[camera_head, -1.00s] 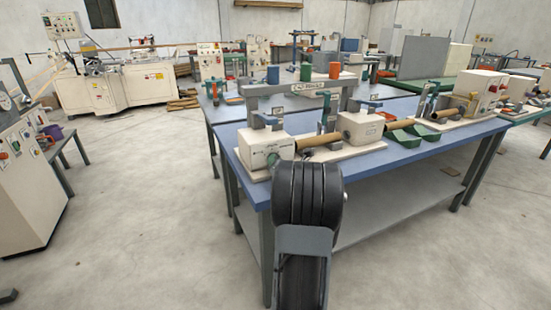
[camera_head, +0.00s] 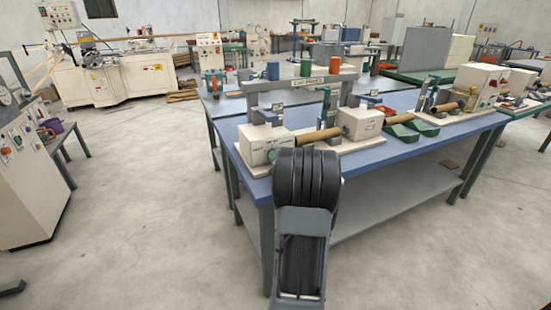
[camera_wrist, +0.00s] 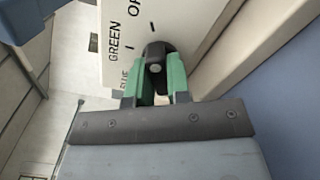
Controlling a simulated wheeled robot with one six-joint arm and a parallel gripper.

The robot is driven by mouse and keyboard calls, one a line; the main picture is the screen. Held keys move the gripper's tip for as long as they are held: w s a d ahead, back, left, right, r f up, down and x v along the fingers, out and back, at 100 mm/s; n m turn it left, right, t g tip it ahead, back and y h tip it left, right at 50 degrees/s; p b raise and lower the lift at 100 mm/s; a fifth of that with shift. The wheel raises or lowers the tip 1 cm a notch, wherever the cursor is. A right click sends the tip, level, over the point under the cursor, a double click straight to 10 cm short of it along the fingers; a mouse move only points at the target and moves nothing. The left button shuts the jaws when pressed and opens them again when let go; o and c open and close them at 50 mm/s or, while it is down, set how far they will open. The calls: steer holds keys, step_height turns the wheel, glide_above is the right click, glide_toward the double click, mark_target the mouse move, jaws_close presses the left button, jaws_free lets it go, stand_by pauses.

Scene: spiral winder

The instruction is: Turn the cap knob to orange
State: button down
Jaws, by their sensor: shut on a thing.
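The cap knob (camera_wrist: 155,52) is black with a grey round spot and sits on a white panel (camera_wrist: 185,25) in the wrist view. The panel carries the printed words GREEN, a cut-off word starting OR, and a partly hidden BLUE, with short black tick marks. My gripper (camera_wrist: 154,82) has green fingers on both sides of the knob and is shut on it. I cannot tell for sure which mark the knob points at. In the head view my arm hides the gripper and knob at the near end of the white winder box (camera_head: 262,143).
The winder stands on a blue-topped bench (camera_head: 385,155), with a brown tube (camera_head: 318,136) and green trays (camera_head: 405,131) to the right. Bench legs and a grey lower shelf (camera_head: 400,195) are close to my arm. The floor (camera_head: 130,210) at left is open.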

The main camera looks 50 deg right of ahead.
steer(key=shift+f, duration=0.1)
steer(key=c, duration=1.1)
jaws_free()
steer(key=p+v, duration=0.1)
steer(key=v, duration=1.3)
steer(key=shift+w, duration=0.1)
